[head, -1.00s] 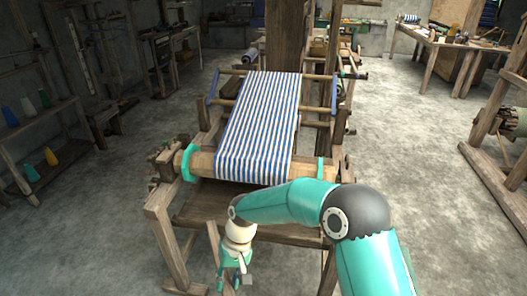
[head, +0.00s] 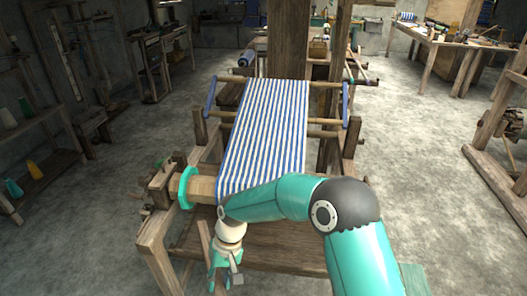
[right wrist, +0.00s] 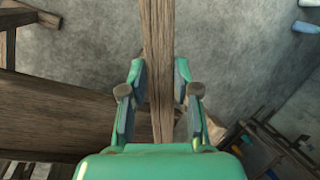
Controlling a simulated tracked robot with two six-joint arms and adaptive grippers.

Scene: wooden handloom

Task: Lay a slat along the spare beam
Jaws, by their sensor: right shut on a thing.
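My right gripper (head: 226,277) hangs low at the loom's front in the head view, below the striped cloth. In the right wrist view, the right gripper (right wrist: 156,95) has one finger on each side of a long brown wooden slat (right wrist: 158,40) and is shut on it. The slat runs up and away, out of the top of that view. A narrow strip of wood, likely the same slat (head: 204,238), shows beside the gripper in the head view. A wide wooden beam (right wrist: 60,108) lies left of the fingers; I cannot tell whether it is the spare beam. My left gripper is out of view.
The loom carries blue-and-white striped cloth (head: 265,135) over its front roller (head: 203,189). A low board (head: 285,245) spans the frame under my right arm. A shelf with coloured cones (head: 20,150) stands left. Open concrete floor (head: 410,170) lies right of the loom.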

